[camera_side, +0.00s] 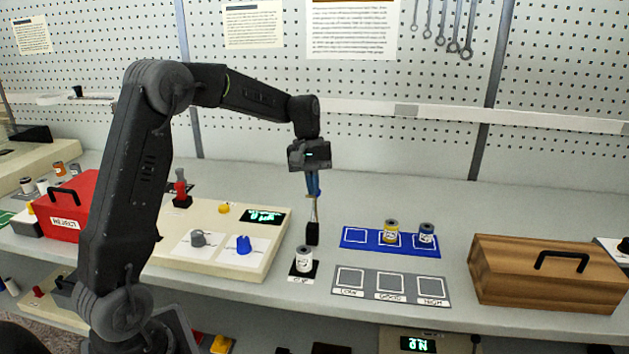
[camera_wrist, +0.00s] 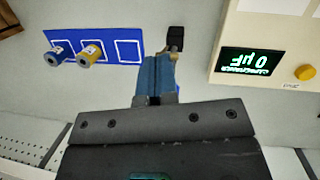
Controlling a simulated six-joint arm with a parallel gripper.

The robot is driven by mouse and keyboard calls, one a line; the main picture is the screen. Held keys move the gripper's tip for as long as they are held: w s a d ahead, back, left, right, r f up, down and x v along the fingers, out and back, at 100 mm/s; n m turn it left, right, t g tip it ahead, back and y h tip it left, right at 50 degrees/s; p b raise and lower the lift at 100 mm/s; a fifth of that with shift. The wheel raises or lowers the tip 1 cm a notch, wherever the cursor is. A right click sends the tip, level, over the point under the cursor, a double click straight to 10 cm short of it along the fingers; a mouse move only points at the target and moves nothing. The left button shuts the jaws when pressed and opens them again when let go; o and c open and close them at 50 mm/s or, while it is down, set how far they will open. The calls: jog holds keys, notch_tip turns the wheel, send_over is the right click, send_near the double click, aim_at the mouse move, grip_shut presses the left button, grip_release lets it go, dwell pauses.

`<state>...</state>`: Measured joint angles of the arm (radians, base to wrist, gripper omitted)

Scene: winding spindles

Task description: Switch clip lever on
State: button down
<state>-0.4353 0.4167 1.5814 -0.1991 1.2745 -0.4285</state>
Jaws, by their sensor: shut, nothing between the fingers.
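My gripper (camera_side: 313,192) is shut and empty, pointing down over the bench; its blue fingers also show in the wrist view (camera_wrist: 157,78). Just below the fingertips is the clip lever, a thin metal stem with a black block (camera_side: 312,233). The black block also shows beyond the fingers in the wrist view (camera_wrist: 176,33). I cannot tell whether the fingers touch the stem. In the side view, a white-labelled spool (camera_side: 303,259) stands upright on a black clip pad in front of the block. The spool and pad are not visible in the wrist view.
A blue tray (camera_side: 353,237) holds a yellow and a blue spool right of the lever. A grey sorting tray (camera_side: 350,290) has empty squares. A cream meter console (camera_side: 222,268) with knobs and a display stands left. A wooden box (camera_side: 520,287) is at right, a red box (camera_side: 62,225) at left.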

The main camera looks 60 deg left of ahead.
aim_at(307, 253)
jog(key=s+d+f+t+y, duration=0.2)
jog(key=s+d+t+y, duration=0.1)
jog(key=s+d+f+t+y, duration=0.1)
jog(key=shift+s+d+m, duration=0.2)
jog(key=shift+m, duration=0.1)
jog(key=f, duration=0.1)
jog(key=s+d+f, duration=0.1)
jog(key=f, duration=0.2)
jog(key=shift+s+d, duration=0.4)
jog(key=shift+s+d+f, duration=0.15)
jog(key=shift+s+f, duration=0.05)
jog(key=shift+f, duration=0.55)
jog(key=shift+s+d+f, duration=0.15)
jog(key=shift+f, duration=0.55)
jog(key=shift+f, duration=0.15)
jog(key=s+d+r, duration=0.5)
jog(key=s+r, duration=0.3)
jog(key=r, duration=0.1)
jog(key=shift+r, duration=0.2)
